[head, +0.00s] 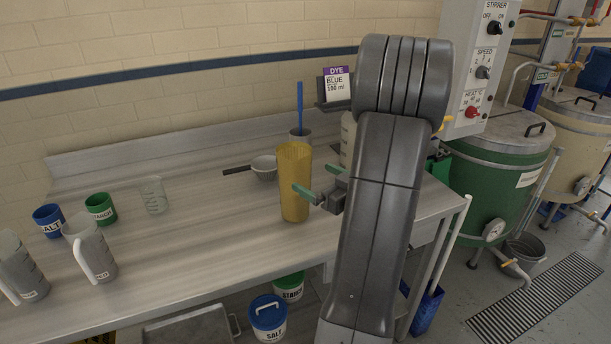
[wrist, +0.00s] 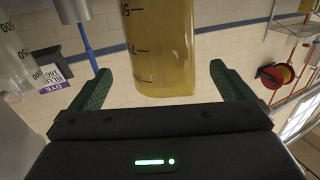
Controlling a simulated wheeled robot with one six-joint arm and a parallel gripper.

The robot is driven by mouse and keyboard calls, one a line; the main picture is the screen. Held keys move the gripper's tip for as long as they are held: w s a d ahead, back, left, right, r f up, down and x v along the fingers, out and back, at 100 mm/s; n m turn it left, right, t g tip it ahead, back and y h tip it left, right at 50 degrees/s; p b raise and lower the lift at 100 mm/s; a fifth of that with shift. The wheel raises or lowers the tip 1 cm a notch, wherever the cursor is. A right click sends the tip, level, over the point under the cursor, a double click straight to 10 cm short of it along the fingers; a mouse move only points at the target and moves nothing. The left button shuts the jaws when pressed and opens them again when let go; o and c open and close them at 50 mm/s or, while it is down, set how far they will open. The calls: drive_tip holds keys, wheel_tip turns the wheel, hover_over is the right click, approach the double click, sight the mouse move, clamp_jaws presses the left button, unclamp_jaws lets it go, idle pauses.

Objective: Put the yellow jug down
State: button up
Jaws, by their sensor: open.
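The yellow jug (head: 294,160) stands upright on the steel bench (head: 200,235), near its front right part. It is tall, slightly see-through and has dark scale marks in the wrist view (wrist: 160,45). My gripper (head: 318,181) is open and comes at the jug from the right. One green finger overlaps the jug's near side in the head view. In the wrist view the jug is centred between the two spread fingers (wrist: 162,85), with a gap on each side. My forearm hides the bench behind it.
A grey pot (head: 264,168) with a dark handle and a container with a blue rod (head: 300,105) stand behind the jug. Blue (head: 48,220) and green (head: 101,208) cups, a clear beaker (head: 154,195) and two grey jugs stand left. The bench's middle is clear.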

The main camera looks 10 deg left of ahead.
sight(284, 156)
drive_tip(key=shift+v, duration=1.5)
drive_tip(key=p+x, duration=0.2)
drive_tip(key=x, duration=1)
drive_tip(key=shift+a, duration=0.1)
drive_tip(key=shift+r, duration=0.85)
